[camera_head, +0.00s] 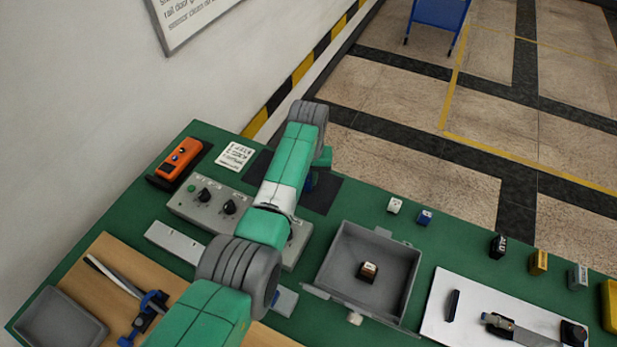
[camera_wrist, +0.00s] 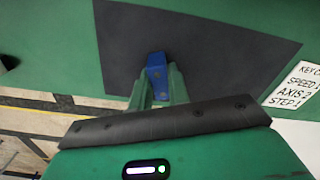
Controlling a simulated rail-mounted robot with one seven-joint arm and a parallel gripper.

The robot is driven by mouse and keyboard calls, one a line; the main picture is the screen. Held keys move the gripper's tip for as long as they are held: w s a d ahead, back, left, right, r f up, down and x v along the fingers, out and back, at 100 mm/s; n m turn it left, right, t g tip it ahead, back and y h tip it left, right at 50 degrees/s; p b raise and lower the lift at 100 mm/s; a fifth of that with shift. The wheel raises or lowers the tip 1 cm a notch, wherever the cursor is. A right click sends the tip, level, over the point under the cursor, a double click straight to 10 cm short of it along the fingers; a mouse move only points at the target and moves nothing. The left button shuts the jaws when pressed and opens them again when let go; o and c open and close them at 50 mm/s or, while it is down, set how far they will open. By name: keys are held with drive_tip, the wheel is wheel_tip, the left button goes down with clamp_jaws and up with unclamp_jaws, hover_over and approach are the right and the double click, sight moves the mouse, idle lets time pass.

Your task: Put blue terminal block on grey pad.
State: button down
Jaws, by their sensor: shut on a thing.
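The blue terminal block (camera_wrist: 157,73) is between the fingertips of my gripper (camera_wrist: 157,80) in the wrist view. The gripper is shut on it. The grey pad (camera_wrist: 215,55) is a dark flat sheet, and the block shows against its lower part in that view. In the head view the pad (camera_head: 322,195) lies on the green bench, partly hidden behind my arm. A bit of blue beside my arm, over the pad, is mostly hidden there. I cannot tell whether the block touches the pad.
A printed card (camera_head: 234,156) and an orange device (camera_head: 180,158) lie left of the pad. A grey control box (camera_head: 190,205) with knobs stands close in front. A grey tray (camera_head: 405,265) holds a small block. Several small blocks, one blue (camera_head: 425,217), stand along the bench's far edge.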

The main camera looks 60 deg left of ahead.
drive_tip(key=shift+f, duration=0.1)
drive_tip(key=shift+f, duration=0.15)
drive_tip(key=c, duration=1.3)
unclamp_jaws()
drive_tip(key=shift+c, duration=0.2)
wheel_tip(320, 180, up, 12)
drive_tip(key=p, duration=0.4)
drive_tip(key=shift+r, duration=0.25)
